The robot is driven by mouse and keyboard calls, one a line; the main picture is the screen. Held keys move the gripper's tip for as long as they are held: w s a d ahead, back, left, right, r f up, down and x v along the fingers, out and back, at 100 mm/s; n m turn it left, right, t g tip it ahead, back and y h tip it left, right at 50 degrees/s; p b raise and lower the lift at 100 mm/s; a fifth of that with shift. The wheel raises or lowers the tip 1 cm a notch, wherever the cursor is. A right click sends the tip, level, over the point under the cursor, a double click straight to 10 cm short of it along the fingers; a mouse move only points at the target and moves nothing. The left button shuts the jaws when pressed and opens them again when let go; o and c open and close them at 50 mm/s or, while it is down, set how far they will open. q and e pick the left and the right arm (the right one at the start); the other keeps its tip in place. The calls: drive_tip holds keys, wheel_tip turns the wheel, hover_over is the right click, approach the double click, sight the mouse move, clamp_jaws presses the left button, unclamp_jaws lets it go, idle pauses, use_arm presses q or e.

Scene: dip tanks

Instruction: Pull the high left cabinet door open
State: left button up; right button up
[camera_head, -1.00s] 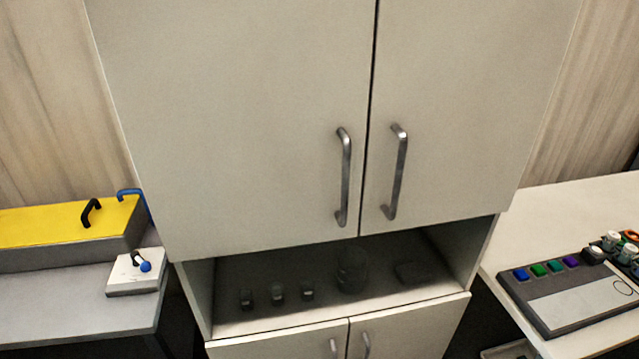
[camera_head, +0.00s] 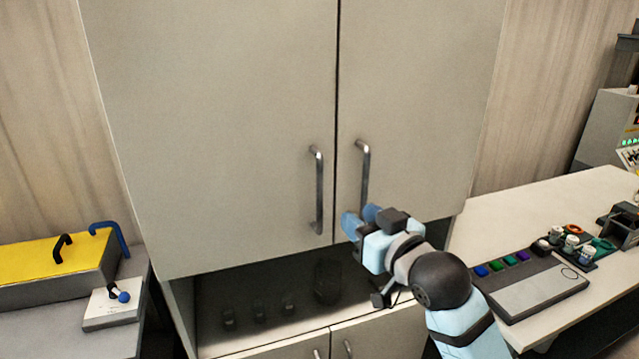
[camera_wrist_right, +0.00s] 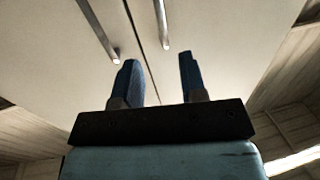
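The high left cabinet door (camera_head: 210,120) is shut, flush with the high right door (camera_head: 420,90). Its upright metal bar handle (camera_head: 319,190) is near its inner edge, and the right door's handle (camera_head: 364,175) is just beside it. My right gripper (camera_head: 361,219) is in front of the lower part of the doors, near the lower end of the right door's handle. In the right wrist view, its two blue fingers (camera_wrist_right: 160,78) are apart with nothing between them. Both handles show beyond the fingertips, the left one (camera_wrist_right: 101,32) and the right one (camera_wrist_right: 162,24). My left gripper is not in view.
An open shelf (camera_head: 240,335) with several small dark containers lies below the doors, with low cabinet doors (camera_head: 385,330) under it. A yellow-topped box (camera_head: 35,250) stands on the left bench. A button panel (camera_head: 525,280) lies on the right table.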

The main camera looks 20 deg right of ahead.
sight(321, 185)
drive_tip(key=p+x, duration=0.1)
drive_tip(key=x, duration=0.3)
drive_tip(key=p+x, duration=0.1)
drive_tip(key=x, duration=0.3)
drive_tip(key=r+p+x, duration=0.1)
drive_tip(key=x, duration=0.3)
drive_tip(key=shift+w+a, duration=0.15)
drive_tip(key=shift+w, duration=0.2)
drive_tip(key=shift+w+a, duration=0.1)
drive_tip(key=shift+w, duration=0.35)
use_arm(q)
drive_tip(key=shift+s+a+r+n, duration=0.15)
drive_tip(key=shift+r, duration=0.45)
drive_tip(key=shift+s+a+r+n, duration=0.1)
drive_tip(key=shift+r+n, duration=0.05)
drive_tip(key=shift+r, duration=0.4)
use_arm(e)
clamp_jaws()
